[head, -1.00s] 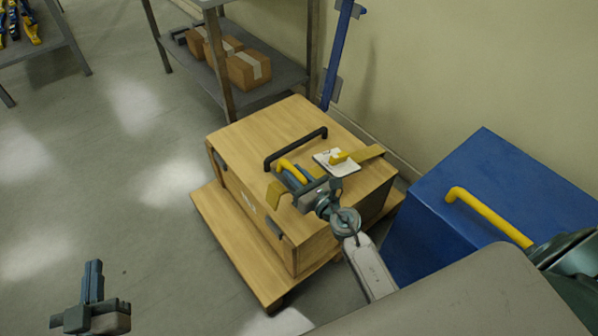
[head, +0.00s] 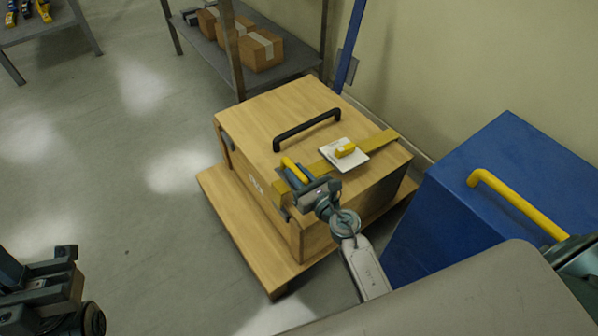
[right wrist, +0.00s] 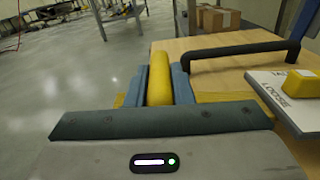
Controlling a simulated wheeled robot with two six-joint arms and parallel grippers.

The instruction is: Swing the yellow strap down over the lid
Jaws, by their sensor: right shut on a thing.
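The yellow strap (head: 378,142) runs across the wooden lid (head: 262,122) from its back right edge toward the front left edge. It looks almost flat on the lid; any small gap under it cannot be told. A yellow grip (head: 293,168) stands up near its front end, and the strap also shows in the right wrist view (right wrist: 220,97). My right gripper (head: 304,181) is shut on this grip, which stands between its blue-grey fingers in the right wrist view (right wrist: 160,80). My left gripper (head: 38,283) hangs empty at the lower left, its opening unclear.
A white plate (head: 329,152) with a yellow knob (head: 345,150) sits over the strap. A black handle (head: 307,129) arches from the lid. The crate stands on a wooden dolly (head: 236,223). A blue box (head: 484,170) with a yellow handle is to the right. The floor left is clear.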

